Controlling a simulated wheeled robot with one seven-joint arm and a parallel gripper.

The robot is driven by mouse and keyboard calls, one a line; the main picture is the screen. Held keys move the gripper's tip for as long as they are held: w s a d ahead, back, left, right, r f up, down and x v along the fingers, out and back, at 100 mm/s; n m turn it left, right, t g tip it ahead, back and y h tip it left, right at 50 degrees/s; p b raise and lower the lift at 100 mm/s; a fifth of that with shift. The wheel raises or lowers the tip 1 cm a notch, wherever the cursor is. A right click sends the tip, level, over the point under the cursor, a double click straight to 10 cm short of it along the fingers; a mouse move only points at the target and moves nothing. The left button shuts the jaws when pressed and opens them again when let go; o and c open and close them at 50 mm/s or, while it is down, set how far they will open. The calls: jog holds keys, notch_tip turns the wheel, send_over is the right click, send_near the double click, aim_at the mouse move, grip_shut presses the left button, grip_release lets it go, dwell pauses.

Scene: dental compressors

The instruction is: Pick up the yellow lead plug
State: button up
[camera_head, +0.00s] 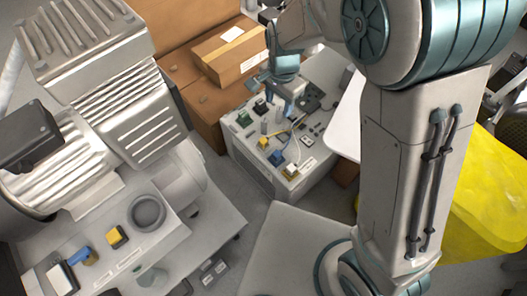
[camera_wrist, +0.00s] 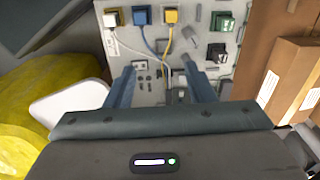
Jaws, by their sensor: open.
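The yellow lead plug (camera_wrist: 171,15) sits in a row on the grey panel (camera_wrist: 188,98), with a yellow cable running from it toward my gripper. In the head view the yellow plug (camera_head: 264,143) is on the panel's top, near its left edge. A blue plug (camera_wrist: 141,16) and a white plug (camera_wrist: 110,20) sit beside it, each with its own cable. My gripper (camera_wrist: 158,68) is open over the panel, its fingers apart and short of the plug row. In the head view my gripper (camera_head: 281,98) is behind the yellow plug, toward the panel's far side.
A green connector (camera_wrist: 222,21) and a black connector (camera_wrist: 217,53) stand near the yellow plug. Cardboard boxes (camera_head: 229,52) stand behind the panel. A compressor bench (camera_head: 190,235) holds another yellow block (camera_head: 117,237) at left. A yellow bag (camera_head: 490,205) lies at right.

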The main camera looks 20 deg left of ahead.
jog(key=s+a+f+b, duration=0.1)
jog(key=a+f+b, duration=0.1)
jog(key=a+f, duration=0.3)
jog(key=b, duration=0.4)
send_over(263, 140)
jog(key=f, duration=0.9)
jog(key=shift+s+d+f, duration=0.15)
jog(key=shift+d+f, duration=0.05)
jog(key=shift+f, duration=0.05)
jog(key=shift+a+f+b, duration=0.1)
jog(key=shift+f+b, duration=1.55)
jog(key=shift+f, duration=1.2)
jog(key=c, duration=1.1)
